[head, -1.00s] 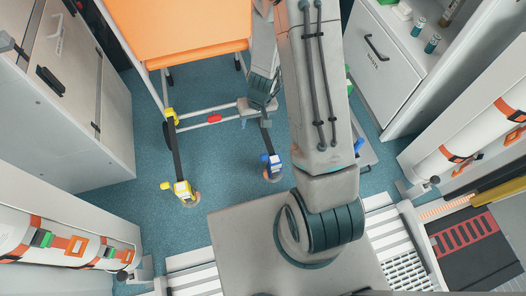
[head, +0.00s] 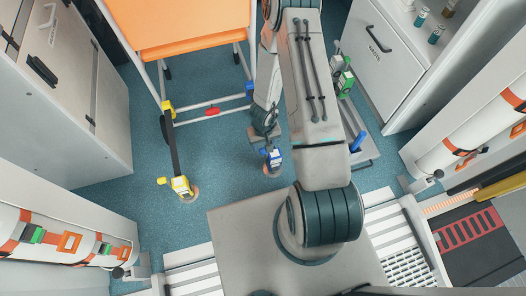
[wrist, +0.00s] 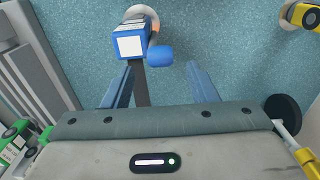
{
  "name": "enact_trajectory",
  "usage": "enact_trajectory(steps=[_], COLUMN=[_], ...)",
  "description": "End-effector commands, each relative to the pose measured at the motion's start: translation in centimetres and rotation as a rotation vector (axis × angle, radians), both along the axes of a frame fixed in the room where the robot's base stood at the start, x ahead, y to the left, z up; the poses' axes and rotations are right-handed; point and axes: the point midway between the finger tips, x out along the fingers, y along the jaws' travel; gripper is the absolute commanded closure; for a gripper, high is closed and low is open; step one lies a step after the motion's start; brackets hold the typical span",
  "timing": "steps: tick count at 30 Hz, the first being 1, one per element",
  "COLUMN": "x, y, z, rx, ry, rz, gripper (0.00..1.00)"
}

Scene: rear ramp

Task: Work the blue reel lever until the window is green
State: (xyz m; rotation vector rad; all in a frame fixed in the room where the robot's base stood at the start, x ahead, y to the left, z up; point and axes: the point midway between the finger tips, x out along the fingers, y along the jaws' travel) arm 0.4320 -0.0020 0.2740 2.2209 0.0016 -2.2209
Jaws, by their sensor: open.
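The blue reel (head: 273,157) sits on the floor by the stretcher's front end. In the wrist view the blue reel (wrist: 130,42) shows a white square face; I cannot tell if this is the window, and no green shows on it. Its blue lever (wrist: 160,56) is a rounded knob on the reel's right side. My gripper (wrist: 161,70) is open, with the knob between and just beyond its fingertips. No contact is visible. In the head view my gripper (head: 266,138) is just above the reel, partly hidden by my arm.
A yellow reel (head: 180,187) with a dark strap stands to the left. The orange stretcher (head: 180,30) is behind. Cabinets flank the blue floor.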

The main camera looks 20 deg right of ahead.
Motion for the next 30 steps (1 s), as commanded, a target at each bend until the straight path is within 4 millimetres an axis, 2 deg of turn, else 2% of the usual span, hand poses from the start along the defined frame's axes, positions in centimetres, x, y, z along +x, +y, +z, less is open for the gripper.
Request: enact_trajectory(steps=[1,7,12,20,26,30], x=[-0.1,0.0,0.0,0.0,0.0,0.1], y=[0.0,0.0,0.0,0.0,0.0,0.0], z=[-1.5,-4.1,-4.8,-4.8,-4.8,-4.8], rx=[0.002,0.001,0.001,0.000,0.000,0.001], ry=[0.002,0.001,-0.001,-0.001,0.000,-0.002], rz=[-0.003,-0.002,0.000,0.000,0.000,0.000], gripper=[0.47,0.47,0.47,0.47,1.00,1.00])
